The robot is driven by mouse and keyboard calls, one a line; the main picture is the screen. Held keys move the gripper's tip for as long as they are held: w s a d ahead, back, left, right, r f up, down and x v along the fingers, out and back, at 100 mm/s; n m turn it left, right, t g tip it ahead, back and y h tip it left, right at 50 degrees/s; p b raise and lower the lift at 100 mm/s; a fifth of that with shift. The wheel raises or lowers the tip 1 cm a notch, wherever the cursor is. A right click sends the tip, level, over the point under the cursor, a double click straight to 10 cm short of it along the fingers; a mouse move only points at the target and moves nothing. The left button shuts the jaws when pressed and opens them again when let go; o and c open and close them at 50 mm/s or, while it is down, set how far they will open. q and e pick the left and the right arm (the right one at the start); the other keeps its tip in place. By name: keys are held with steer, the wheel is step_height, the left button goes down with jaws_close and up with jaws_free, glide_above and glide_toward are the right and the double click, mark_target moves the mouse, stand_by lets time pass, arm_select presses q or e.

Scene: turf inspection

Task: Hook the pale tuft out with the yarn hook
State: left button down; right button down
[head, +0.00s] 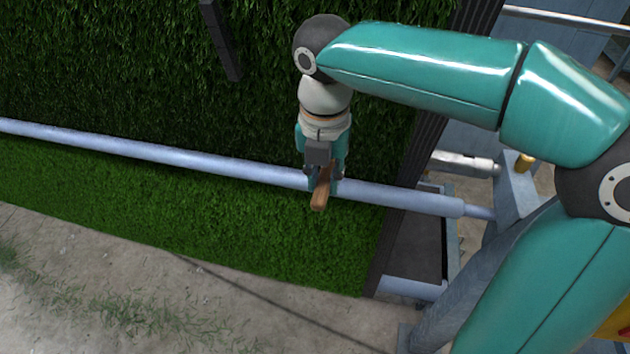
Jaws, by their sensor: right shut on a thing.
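My right gripper (322,178) is shut on a brown wooden handle (320,192), which I take to be the yarn hook's. The handle's near end sticks out below the fingers, in front of the metal bar. The hook end is hidden by my gripper or too small to tell. The green turf (130,65) stands as an upright panel behind the gripper. I cannot make out a pale tuft on it; it may be hidden behind my arm. My left gripper is not in view.
A grey-blue metal bar (170,154) crosses the turf from left to right. A dark strip (220,40) hangs on the turf at the top. A black-lined tray (412,250) and metal frame stand at right. Concrete ground (60,270) lies below.

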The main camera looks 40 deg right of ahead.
mark_target(328, 170)
steer(key=shift+w+d+r+p, duration=0.2)
steer(key=shift+w+d+p, duration=0.2)
steer(key=shift+w+d, duration=0.1)
steer(key=shift+w+d+r+p, duration=0.2)
steer(key=shift+w+d+p, duration=0.2)
steer(key=shift+d, duration=0.1)
stand_by(0.3)
steer(key=shift+f, duration=0.15)
steer(key=shift+w+d+f+b, duration=0.1)
steer(key=shift+d+f+b, duration=0.05)
steer(key=shift+f+b, duration=0.4)
steer(key=shift+w+d+f+b, duration=0.2)
steer(key=shift+f+b, duration=0.1)
steer(key=shift+f, duration=0.5)
steer(key=shift+w+d+f+b, duration=0.1)
steer(key=shift+d+f+b, duration=0.05)
steer(key=shift+f+b, duration=0.4)
steer(key=shift+s+a+r+p, duration=0.15)
steer(key=shift+r+p, duration=0.35)
steer(key=shift+p, duration=0.05)
steer(key=shift+s+a+r+p, duration=0.1)
steer(key=shift+s+r+p, duration=0.05)
steer(key=shift+r+p, duration=0.35)
steer(key=shift+r, duration=0.15)
steer(key=shift+s+a+r+p, duration=0.15)
steer(key=shift+a+r+p, duration=0.05)
steer(key=shift+r+p, duration=0.75)
steer(key=shift+f, duration=0.1)
